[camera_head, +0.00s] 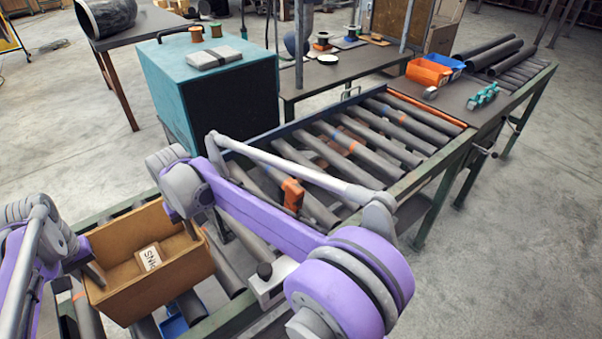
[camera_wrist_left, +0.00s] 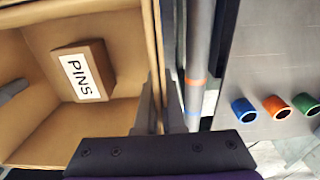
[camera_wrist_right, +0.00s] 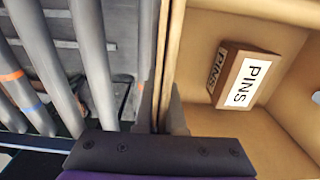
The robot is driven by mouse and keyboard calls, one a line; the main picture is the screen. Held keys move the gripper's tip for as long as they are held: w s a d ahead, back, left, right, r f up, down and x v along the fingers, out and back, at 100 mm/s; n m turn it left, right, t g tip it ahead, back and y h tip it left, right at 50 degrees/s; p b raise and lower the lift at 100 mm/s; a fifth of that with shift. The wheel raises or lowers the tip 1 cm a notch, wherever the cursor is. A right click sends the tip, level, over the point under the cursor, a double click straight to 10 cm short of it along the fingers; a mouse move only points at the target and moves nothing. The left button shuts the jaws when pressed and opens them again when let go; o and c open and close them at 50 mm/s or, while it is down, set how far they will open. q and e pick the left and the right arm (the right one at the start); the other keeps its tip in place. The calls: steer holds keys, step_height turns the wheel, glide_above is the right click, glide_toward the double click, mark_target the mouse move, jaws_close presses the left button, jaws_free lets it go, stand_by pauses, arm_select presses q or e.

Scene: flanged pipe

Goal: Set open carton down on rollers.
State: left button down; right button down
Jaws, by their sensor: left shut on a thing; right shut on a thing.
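The open brown carton (camera_head: 185,272) is at the lower left of the head view, over the near rollers (camera_head: 229,262). A small box labelled PINS (camera_head: 149,257) lies inside; it also shows in the left wrist view (camera_wrist_left: 82,75) and right wrist view (camera_wrist_right: 243,78). My left gripper (camera_head: 93,271) is shut on the carton's left wall; its fingers (camera_wrist_left: 160,108) straddle the wall. My right gripper (camera_head: 190,229) is shut on the opposite wall, with its fingers (camera_wrist_right: 160,108) on both sides. I cannot tell whether the carton's underside touches the rollers.
A blue object (camera_head: 172,326) shows low beside the carton. More rollers (camera_head: 340,137) run back right to a bench top (camera_head: 455,98) with orange (camera_head: 428,71) and blue bins. A teal cabinet (camera_head: 178,75) stands behind. My right arm crosses in front of the rollers.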

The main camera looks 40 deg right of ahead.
arm_select(q)
steer(key=shift+f, duration=0.3)
arm_select(e)
steer(key=shift+f, duration=0.25)
arm_select(q)
steer(key=c, duration=1)
jaws_free()
arm_select(e)
steer(key=c, duration=1)
jaws_free()
arm_select(q)
steer(key=r, duration=1.1)
steer(key=shift+s+r, duration=0.35)
steer(key=shift+s, duration=0.05)
steer(key=shift+r, duration=0.1)
arm_select(e)
steer(key=r, duration=0.8)
steer(key=s+r, duration=0.1)
steer(key=r, duration=0.3)
steer(key=shift+f, duration=0.15)
